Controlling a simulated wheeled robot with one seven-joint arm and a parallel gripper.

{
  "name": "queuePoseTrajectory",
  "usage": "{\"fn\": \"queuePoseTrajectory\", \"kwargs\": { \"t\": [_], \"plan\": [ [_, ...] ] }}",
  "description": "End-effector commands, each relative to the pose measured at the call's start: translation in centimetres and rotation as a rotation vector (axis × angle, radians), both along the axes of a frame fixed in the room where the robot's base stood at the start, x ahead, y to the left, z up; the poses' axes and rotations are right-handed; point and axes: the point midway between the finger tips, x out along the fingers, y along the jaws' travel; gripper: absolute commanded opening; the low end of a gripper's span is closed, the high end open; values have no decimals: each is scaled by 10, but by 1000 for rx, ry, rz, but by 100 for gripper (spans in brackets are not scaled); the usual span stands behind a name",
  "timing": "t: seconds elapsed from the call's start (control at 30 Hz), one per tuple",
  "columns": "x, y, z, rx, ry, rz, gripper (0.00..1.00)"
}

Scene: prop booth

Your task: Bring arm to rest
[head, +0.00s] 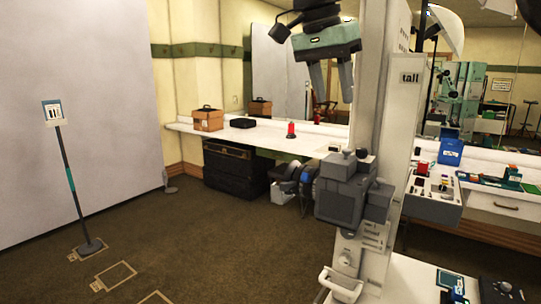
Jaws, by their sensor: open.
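My gripper (331,80) hangs at the top centre of the head view, with its two grey fingers pointing down. The fingers are apart and nothing shows between them. It appears in front of the mirror and above the white counter (262,134), clear of everything on it. The upper part of the arm is cut off by the top edge of the picture.
A tall pale column (405,130) with grey boxes stands right of centre. A brown box (208,120), a black case (243,123) and a red object (291,130) sit on the counter. A sign stand (72,185) is at left. The carpet (200,235) is mostly open.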

Motion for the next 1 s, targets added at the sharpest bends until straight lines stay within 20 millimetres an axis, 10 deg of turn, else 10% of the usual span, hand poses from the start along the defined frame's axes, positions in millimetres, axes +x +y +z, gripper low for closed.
{"fn": "queuePoseTrajectory", "kwargs": {
  "t": [0.5, 0.8, 1.0],
  "plan": [
    [-148, 41, -178, 151, 240, 992, 44],
    [-262, 10, -270, 159, 279, 1408, 44],
    [-299, -11, -298, 140, 286, 1532, 44]
  ]
}}
